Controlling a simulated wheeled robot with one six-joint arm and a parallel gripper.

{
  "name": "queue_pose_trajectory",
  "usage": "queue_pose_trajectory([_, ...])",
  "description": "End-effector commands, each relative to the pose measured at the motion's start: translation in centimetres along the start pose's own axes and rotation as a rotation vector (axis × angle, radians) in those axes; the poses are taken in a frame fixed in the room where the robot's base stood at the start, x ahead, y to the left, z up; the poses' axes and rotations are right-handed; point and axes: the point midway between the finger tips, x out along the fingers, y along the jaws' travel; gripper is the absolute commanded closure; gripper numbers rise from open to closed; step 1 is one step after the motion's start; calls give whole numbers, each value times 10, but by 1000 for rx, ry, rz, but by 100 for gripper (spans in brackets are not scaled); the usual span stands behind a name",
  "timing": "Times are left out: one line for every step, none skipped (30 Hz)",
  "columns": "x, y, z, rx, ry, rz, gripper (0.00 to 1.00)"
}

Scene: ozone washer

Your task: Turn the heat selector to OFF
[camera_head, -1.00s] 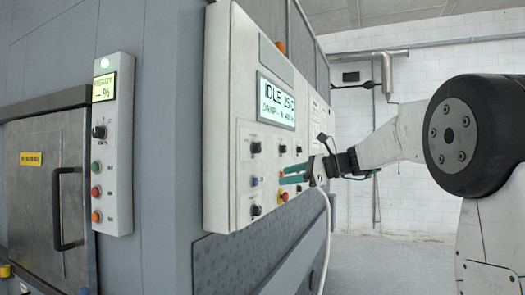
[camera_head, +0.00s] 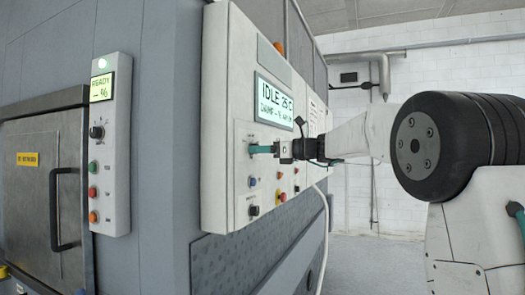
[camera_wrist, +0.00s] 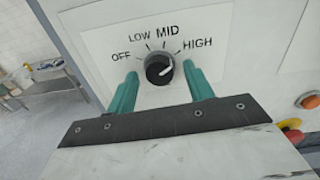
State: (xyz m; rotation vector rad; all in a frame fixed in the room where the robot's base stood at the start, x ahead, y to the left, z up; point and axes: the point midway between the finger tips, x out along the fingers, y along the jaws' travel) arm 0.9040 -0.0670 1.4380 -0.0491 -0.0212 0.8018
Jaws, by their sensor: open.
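The heat selector (camera_wrist: 159,69) is a round black knob on a white plate marked OFF, LOW, MID and HIGH. Its white pointer line aims up and right, toward HIGH. My gripper (camera_wrist: 160,84) is open in the wrist view, with one teal finger on each side of the knob. Contact between fingers and knob cannot be told. In the head view my gripper (camera_head: 252,149) is at the upper knob position of the control panel (camera_head: 228,100), and it hides the selector there.
The panel display (camera_head: 274,102) reads IDLE above the gripper. A blue button (camera_head: 252,182) and a lower black knob (camera_head: 253,210) sit below it. A red-and-yellow button (camera_wrist: 291,130) shows at the right in the wrist view. A hose (camera_head: 325,230) hangs at the panel's right.

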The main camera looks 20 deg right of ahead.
Motion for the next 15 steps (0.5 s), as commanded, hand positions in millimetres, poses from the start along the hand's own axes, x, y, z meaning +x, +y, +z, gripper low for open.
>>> queue_pose_trajectory([0,0,0,0,0,0,48])
queue_pose_trajectory([0,0,0,0,0,0,48])
queue_pose_trajectory([0,0,0,0,0,0,48])
queue_pose_trajectory([0,0,0,0,0,0,48])
queue_pose_trajectory([0,0,0,0,0,0,48])
queue_pose_trajectory([0,0,0,0,0,0,53])
queue_pose_trajectory([0,0,0,0,0,0,62])
queue_pose_trajectory([0,0,0,0,1,-1,70])
queue_pose_trajectory([0,0,0,0,1,-1,81])
queue_pose_trajectory([0,0,0,0,1,-1,90])
queue_pose_trajectory([0,0,0,0,1,-1,93])
queue_pose_trajectory([0,0,0,0,1,-1,93])
queue_pose_trajectory([0,0,0,0,1,-1,93])
queue_pose_trajectory([0,0,0,0,1,-1,93])
queue_pose_trajectory([0,0,0,-1,1,-1,93])
